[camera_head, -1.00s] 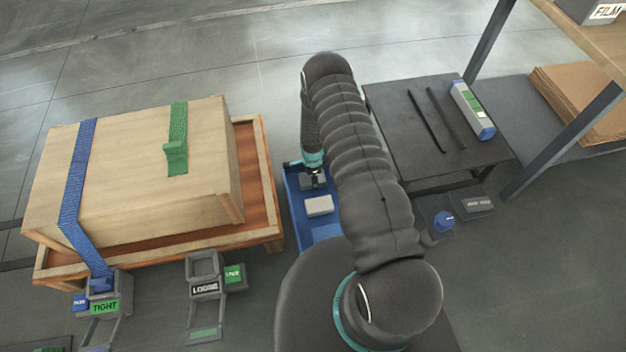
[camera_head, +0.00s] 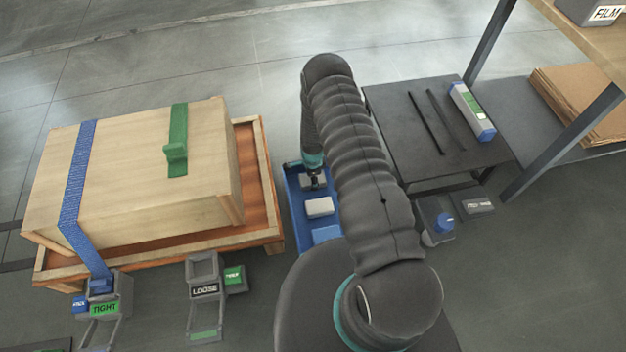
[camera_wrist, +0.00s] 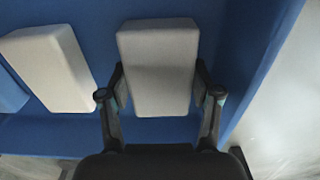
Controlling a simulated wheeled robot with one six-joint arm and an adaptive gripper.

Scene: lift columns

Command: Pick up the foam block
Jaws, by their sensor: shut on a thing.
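A blue bin (camera_head: 297,222) stands on the floor beside the crate. A pale grey foam block (camera_wrist: 158,65) lies at one end of the bin, and it shows partly behind my gripper in the head view (camera_head: 305,182). My gripper (camera_wrist: 160,100) is shut on this block, with one finger against each side. In the head view my gripper (camera_head: 314,184) is down in the bin. A second, whiter block (camera_wrist: 52,70) lies beside the held one, apart from it; it also shows in the head view (camera_head: 319,207). Whether the held block touches the bin floor is hard to tell.
A blue block (camera_head: 326,234) lies at the bin's near end. A strapped wooden crate (camera_head: 135,170) on a pallet stands close on the left. A low dark table (camera_head: 400,130) with rods and a long box (camera_head: 470,108) stands on the right. Bin walls (camera_wrist: 262,70) are near the gripper.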

